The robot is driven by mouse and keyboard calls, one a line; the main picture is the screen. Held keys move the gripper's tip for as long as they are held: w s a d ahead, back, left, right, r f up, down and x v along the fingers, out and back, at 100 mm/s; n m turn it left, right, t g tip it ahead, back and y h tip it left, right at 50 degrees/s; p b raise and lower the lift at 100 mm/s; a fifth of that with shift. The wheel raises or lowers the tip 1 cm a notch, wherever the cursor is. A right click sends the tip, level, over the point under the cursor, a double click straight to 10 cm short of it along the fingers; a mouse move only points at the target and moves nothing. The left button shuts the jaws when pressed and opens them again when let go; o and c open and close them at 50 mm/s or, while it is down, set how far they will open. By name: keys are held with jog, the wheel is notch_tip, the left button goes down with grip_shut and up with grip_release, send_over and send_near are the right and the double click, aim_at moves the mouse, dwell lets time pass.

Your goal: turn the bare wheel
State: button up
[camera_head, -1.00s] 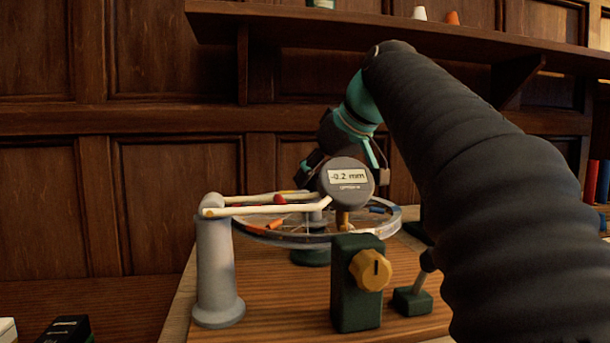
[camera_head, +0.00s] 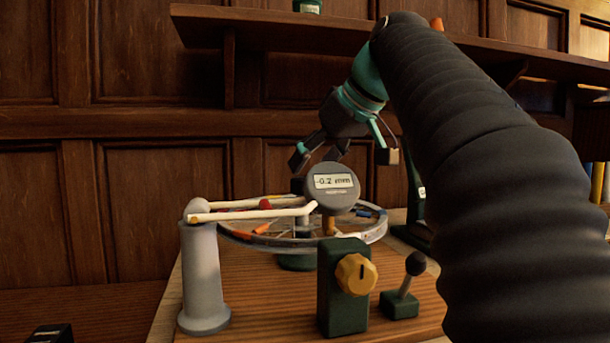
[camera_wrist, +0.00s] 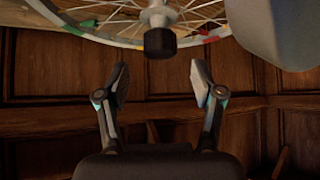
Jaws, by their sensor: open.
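The bare wheel (camera_head: 262,241) lies flat on a stand on the wooden board, its rim marked with coloured patches. A round dial gauge (camera_head: 334,188) reading -0.2 mm stands at its front and hides part of it. In the wrist view the wheel's rim (camera_wrist: 95,33), spokes and dark hub end (camera_wrist: 160,43) show at the top. My gripper (camera_head: 322,160) is above the wheel, behind the gauge, with its fingers spread. The wrist view shows the two fingers (camera_wrist: 160,85) apart with nothing between them, clear of the hub.
A grey post (camera_head: 205,270) with pale arms reaches over the wheel at the left. A green block with a yellow knob (camera_head: 355,274) and a black-ball lever (camera_head: 408,284) stand in front. A wooden shelf (camera_head: 280,30) runs above along the panelled wall.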

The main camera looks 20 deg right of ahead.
jog(key=v, duration=0.6)
jog(key=shift+s+r, duration=0.25)
jog(key=shift+s, duration=0.05)
jog(key=shift+d, duration=0.1)
